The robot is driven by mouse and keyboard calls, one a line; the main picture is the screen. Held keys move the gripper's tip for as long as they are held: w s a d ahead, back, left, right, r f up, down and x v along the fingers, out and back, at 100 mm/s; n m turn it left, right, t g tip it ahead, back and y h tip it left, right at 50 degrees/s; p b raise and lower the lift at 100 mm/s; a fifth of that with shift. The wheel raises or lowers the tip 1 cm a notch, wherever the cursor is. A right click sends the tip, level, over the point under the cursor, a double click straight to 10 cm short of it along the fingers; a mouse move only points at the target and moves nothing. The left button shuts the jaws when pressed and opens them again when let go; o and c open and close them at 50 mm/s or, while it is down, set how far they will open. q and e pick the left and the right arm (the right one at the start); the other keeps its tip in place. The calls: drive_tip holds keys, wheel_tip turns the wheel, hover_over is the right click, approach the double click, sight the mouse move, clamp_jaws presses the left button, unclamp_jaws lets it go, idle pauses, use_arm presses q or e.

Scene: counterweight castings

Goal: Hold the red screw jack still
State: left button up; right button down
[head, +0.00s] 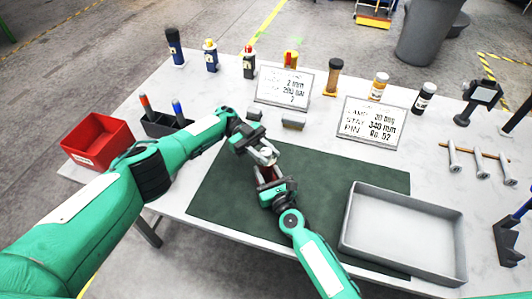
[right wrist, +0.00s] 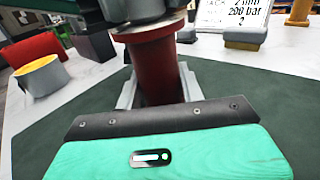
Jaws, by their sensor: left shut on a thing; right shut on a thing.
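The red screw jack (head: 266,173) stands on the dark green mat (head: 335,190), mostly covered by my two grippers in the head view. In the right wrist view its red body (right wrist: 157,72) rises upright, with a wider flange near its top. My right gripper (head: 268,181) comes in from the front and is shut on the jack's red body, with grey fingers at its sides. My left gripper (head: 264,155) comes in from the left and is shut at the top of the jack. What exactly lies between its fingers is hidden.
A grey tray (head: 350,228) lies right of the jack. A red bin (head: 98,140) and a dark holder (head: 160,126) are at the left. Two signs (head: 284,86) (head: 372,122), several bottles and small grey blocks (head: 293,122) stand behind. The mat's right rear part is clear.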

sight(266, 151)
use_arm(q)
drive_tip(key=o, duration=1)
drive_tip(key=shift+r, duration=0.1)
wheel_tip(266, 151, up, 10)
drive_tip(key=shift+f, duration=0.1)
